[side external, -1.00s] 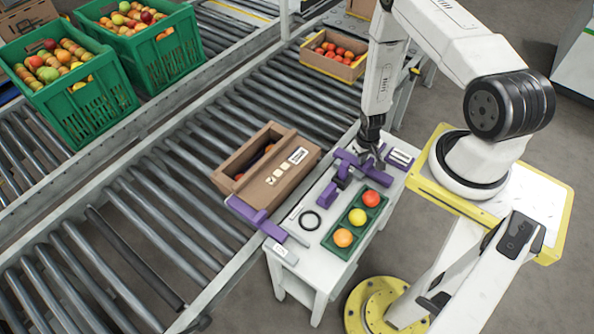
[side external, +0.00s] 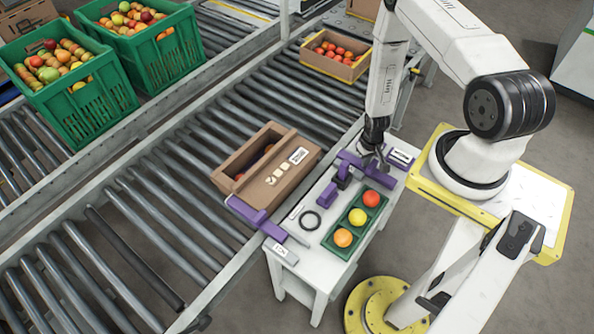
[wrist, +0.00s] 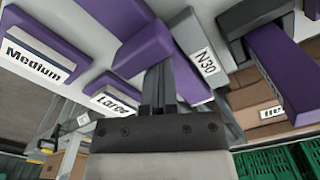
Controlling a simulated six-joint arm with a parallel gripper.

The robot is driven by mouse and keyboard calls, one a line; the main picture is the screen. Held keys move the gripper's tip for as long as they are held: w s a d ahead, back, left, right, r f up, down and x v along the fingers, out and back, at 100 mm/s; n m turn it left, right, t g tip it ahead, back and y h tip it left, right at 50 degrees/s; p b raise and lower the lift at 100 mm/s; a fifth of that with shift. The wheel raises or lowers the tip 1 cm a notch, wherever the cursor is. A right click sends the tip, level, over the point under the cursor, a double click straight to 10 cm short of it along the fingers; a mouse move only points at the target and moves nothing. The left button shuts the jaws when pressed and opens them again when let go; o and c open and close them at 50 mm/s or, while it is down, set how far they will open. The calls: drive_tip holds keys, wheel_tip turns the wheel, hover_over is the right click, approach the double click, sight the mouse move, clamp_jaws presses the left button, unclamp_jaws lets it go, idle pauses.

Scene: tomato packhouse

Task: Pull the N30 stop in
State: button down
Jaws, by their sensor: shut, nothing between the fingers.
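The N30 stop is a purple block (wrist: 135,40) beside a grey bar bearing the N30 label (wrist: 205,61) in the wrist view. My gripper (wrist: 158,72) is shut and empty, its fingertips right at the purple block's edge; I cannot tell whether they touch it. In the side view my gripper (side external: 374,158) is low over the far end of the white stand, beside purple pieces (side external: 350,158). The fingers partly hide the pieces there, and the labels are too small to read.
Purple pieces labelled Medium (wrist: 38,55) and Large (wrist: 115,102) lie left in the wrist view; another purple bar (wrist: 283,70) is at right. A cardboard box (side external: 262,192) sits on the rollers beside the stand. A green tray (side external: 340,250) of fruit and a black ring (side external: 310,221) lie nearer.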

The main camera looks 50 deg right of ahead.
drive_tip(key=shift+s, duration=0.35)
idle(0.4)
drive_tip(key=shift+w, duration=0.25)
idle(1.3)
drive_tip(key=shift+r, duration=3)
drive_tip(key=shift+w+r, duration=0.15)
drive_tip(key=shift+r, duration=0.1)
drive_tip(key=w+a+r+n+t, duration=0.1)
drive_tip(key=w+a+r, duration=0.25)
drive_tip(key=r, duration=0.45)
drive_tip(key=w+a+r+n, duration=0.2)
drive_tip(key=a+r, duration=0.3)
drive_tip(key=r, duration=0.3)
drive_tip(key=w+a+r+n+t, duration=0.1)
drive_tip(key=w+a+r, duration=0.25)
drive_tip(key=r, duration=0.45)
drive_tip(key=s+a+r+n, duration=0.2)
drive_tip(key=s+a+r, duration=0.2)
drive_tip(key=a+r, duration=0.3)
drive_tip(key=shift+s+r+t, duration=0.2)
drive_tip(key=shift+s+t, duration=0.1)
